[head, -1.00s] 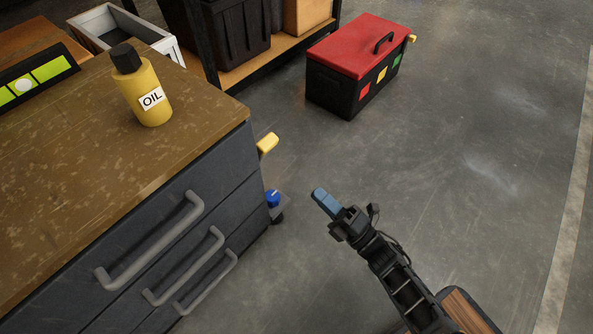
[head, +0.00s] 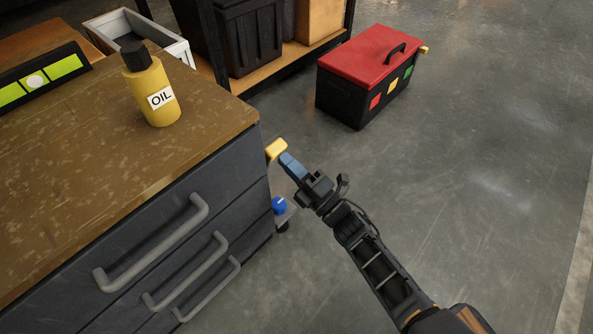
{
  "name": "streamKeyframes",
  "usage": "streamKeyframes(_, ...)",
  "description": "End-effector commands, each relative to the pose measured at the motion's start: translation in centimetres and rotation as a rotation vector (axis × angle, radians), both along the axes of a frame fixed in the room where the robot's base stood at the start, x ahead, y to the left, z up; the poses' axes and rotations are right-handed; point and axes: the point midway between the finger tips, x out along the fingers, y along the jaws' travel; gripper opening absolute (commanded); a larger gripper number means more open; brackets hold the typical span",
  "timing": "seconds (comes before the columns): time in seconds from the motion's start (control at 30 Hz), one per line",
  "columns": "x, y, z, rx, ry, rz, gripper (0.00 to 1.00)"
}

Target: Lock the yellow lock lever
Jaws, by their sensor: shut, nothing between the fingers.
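The yellow lock lever (head: 276,149) sticks out from the right side of the grey drawer cabinet (head: 215,205), just below the wooden top. My gripper (head: 286,160) has blue fingertips that are closed together with nothing held. The fingertips are right at the lever's lower right end; I cannot tell whether they touch it. The lever's inner end is hidden by the cabinet's edge.
An oil bottle (head: 152,88) and a green level (head: 40,80) stand on the cabinet top. A blue knob (head: 279,205) sits low by the cabinet's side. A red-lidded toolbox (head: 370,80) is on the floor behind. The floor to the right is clear.

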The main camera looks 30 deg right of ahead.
Motion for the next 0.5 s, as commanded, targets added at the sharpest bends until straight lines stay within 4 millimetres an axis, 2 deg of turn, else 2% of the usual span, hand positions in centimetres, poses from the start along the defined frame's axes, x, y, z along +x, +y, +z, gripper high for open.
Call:
streamKeyframes(0.3,0.0,0.0,0.1,0.0,0.001,0.0,0.0)
streamKeyframes(0.5,0.4,0.2,1.2,-0.017,0.052,0.002,0.0)
